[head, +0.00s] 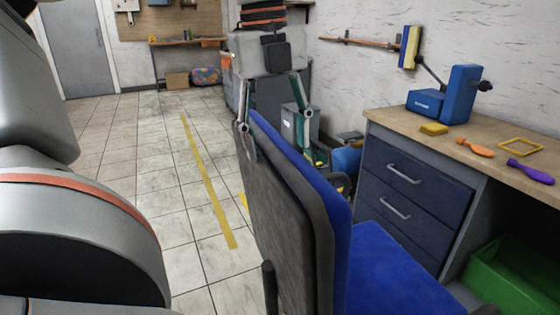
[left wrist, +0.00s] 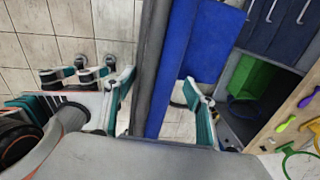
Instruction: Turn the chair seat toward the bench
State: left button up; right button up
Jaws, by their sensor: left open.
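The chair has a tall backrest (head: 285,205), grey behind and blue in front, and a blue seat (head: 395,272). The backrest stands edge-on in the head view, and the seat extends to its right, towards the bench side. My left gripper (head: 275,130) is open at the top of the backrest, pointing down. In the left wrist view its two fingers (left wrist: 160,105) stand on either side of the backrest (left wrist: 165,65), and the seat (left wrist: 208,40) lies beyond. I cannot tell whether the fingers touch it. The bench top (head: 400,122) is at the right. My right gripper is not seen.
Dark blue drawers (head: 415,190) and a green crate (head: 510,280) are under the bench. A blue device (head: 455,95), a yellow block (head: 433,129) and small coloured tools lie on top. The tiled floor (head: 160,170) left of the chair is clear, with a yellow line.

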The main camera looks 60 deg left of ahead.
pick_arm(q)
jog(key=shift+s+r, duration=0.15)
jog(key=shift+r, duration=1)
jog(key=shift+s+r, duration=0.1)
jog(key=shift+r, duration=1.05)
